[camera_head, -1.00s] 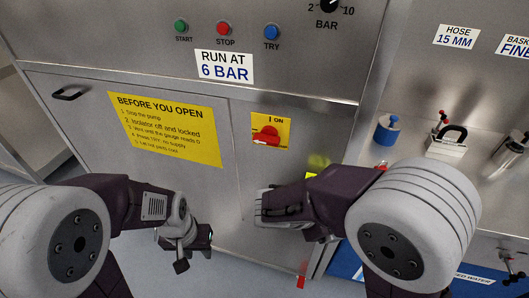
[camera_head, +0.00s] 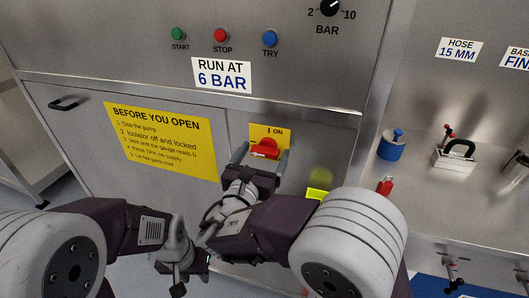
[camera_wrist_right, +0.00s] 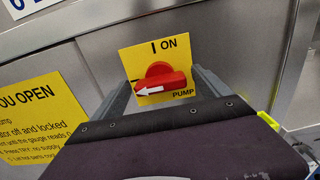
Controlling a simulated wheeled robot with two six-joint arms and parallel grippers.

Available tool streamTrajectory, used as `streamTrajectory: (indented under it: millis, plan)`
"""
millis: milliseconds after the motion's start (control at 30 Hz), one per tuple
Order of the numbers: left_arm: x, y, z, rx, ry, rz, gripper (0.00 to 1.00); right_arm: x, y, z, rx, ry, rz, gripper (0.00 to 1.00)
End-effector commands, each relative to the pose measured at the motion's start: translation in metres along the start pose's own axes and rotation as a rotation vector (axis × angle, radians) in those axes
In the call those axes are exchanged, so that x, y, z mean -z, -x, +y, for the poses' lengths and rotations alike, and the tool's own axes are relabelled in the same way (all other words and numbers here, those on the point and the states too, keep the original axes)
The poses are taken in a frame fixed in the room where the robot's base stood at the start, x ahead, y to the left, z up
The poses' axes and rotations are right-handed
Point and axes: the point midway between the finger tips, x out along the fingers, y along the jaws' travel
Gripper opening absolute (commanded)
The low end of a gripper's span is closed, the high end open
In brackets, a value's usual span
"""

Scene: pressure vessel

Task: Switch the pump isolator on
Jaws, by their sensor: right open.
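The pump isolator is a red rotary handle (camera_head: 265,150) on a yellow plate marked I ON at its top. In the right wrist view the handle (camera_wrist_right: 160,83) lies sideways, its white arrow pointing left, away from the ON mark. My right gripper (camera_head: 262,161) is open in front of the plate, one finger on each side of the handle. The wrist view shows its fingers (camera_wrist_right: 162,90) left and right of the plate; contact with the handle cannot be made out. My left gripper (camera_head: 187,262) hangs low at the left, away from the isolator; its jaws are unclear.
Above are the green start button (camera_head: 177,34), red stop button (camera_head: 221,35) and blue try button (camera_head: 270,38). A yellow notice (camera_head: 160,138) is left of the isolator. A blue pot (camera_head: 391,146) and a red padlock-like item (camera_head: 385,186) stand on the right shelf.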

Motion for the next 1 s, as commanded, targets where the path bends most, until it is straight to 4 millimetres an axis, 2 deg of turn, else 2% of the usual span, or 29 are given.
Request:
streamTrajectory:
  millis: [100, 333, 500, 567, 767, 1000]
  plan:
    - [0.000, 0.000, 0.000, 0.000, 0.000, 0.000, 0.36, 0.000, -0.008, 0.000, -0.001, 0.001, 0.001, 0.87]
    - [0.000, 0.000, 0.000, 0.000, 0.000, 0.000, 0.36, 0.000, -0.008, 0.000, -0.001, 0.000, 0.001, 0.87]
    - [0.000, 0.000, 0.000, 0.000, 0.000, 0.000, 0.36, 0.000, -0.008, 0.000, -0.001, 0.000, 0.001, 0.40]
    - [0.000, 0.000, 0.000, 0.000, 0.000, 0.000, 0.36, 0.000, -0.008, 0.000, -0.001, 0.000, 0.001, 0.25]
    - [0.000, -0.003, 0.000, 0.000, 0.000, 0.000, 0.36, 0.001, -0.008, 0.000, -0.001, -0.014, 0.001, 0.25]
    - [-0.002, -0.021, 0.000, 0.000, 0.000, 0.000, 0.36, 0.004, -0.008, 0.000, 0.000, -0.120, -0.001, 0.25]
